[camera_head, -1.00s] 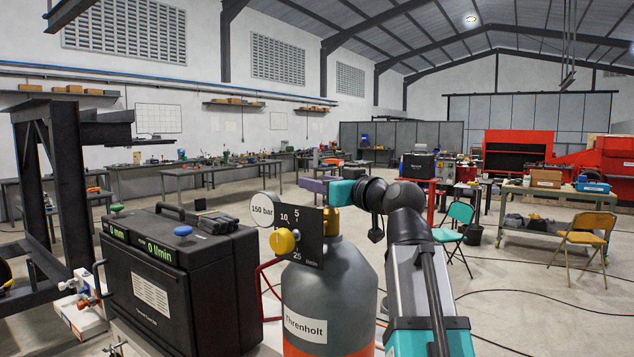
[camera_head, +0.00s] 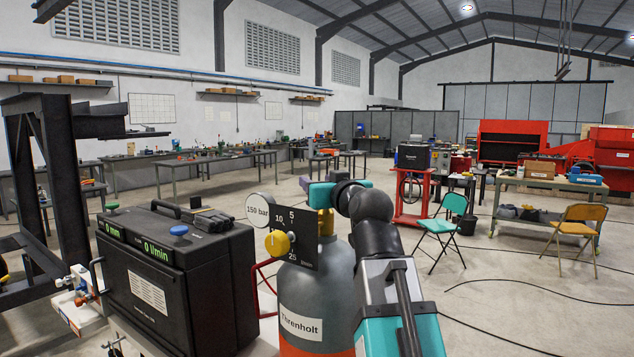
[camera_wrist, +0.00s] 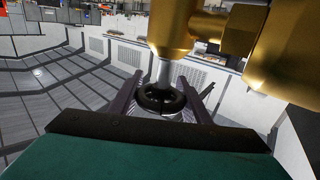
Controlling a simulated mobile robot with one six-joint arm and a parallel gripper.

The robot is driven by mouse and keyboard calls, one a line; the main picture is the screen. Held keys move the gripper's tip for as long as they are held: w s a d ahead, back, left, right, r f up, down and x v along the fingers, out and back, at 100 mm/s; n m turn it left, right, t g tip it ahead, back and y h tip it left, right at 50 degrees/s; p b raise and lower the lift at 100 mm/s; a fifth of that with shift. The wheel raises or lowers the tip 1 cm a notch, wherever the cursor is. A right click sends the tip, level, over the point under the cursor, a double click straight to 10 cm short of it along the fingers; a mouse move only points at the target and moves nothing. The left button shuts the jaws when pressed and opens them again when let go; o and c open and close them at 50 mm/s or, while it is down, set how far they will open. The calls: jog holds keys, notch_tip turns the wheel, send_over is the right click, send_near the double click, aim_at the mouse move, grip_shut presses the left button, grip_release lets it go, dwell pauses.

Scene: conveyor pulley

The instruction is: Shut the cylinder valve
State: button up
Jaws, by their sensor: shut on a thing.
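The gas cylinder (camera_head: 318,283) stands upright, grey with an orange band and a label reading "Threnholt". A black flow plate (camera_head: 299,238) with a yellow knob (camera_head: 277,243) and a round "150 bar" gauge (camera_head: 260,208) sits at its top. In the wrist view, a brass valve body (camera_wrist: 185,28) has a steel stem leading to a black ribbed handwheel (camera_wrist: 160,100). My gripper (camera_wrist: 160,82) is shut on this handwheel, one dark finger on each side. In the head view my gripper (camera_head: 304,184) shows only as a purple finger beside the teal wrist; the handwheel is hidden there.
A black case (camera_head: 175,275) with green displays stands close left of the cylinder. A dark steel frame (camera_head: 60,190) is at far left. A teal chair (camera_head: 441,228), yellow chair (camera_head: 580,232) and red trolley (camera_head: 410,200) stand to the right. Cables cross the open floor.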

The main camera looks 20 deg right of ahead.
jog(key=shift+f, duration=0.1)
jog(key=o, duration=1)
jog(key=shift+s, duration=0.1)
jog(key=shift+o, duration=0.2)
jog(key=shift+r, duration=0.2)
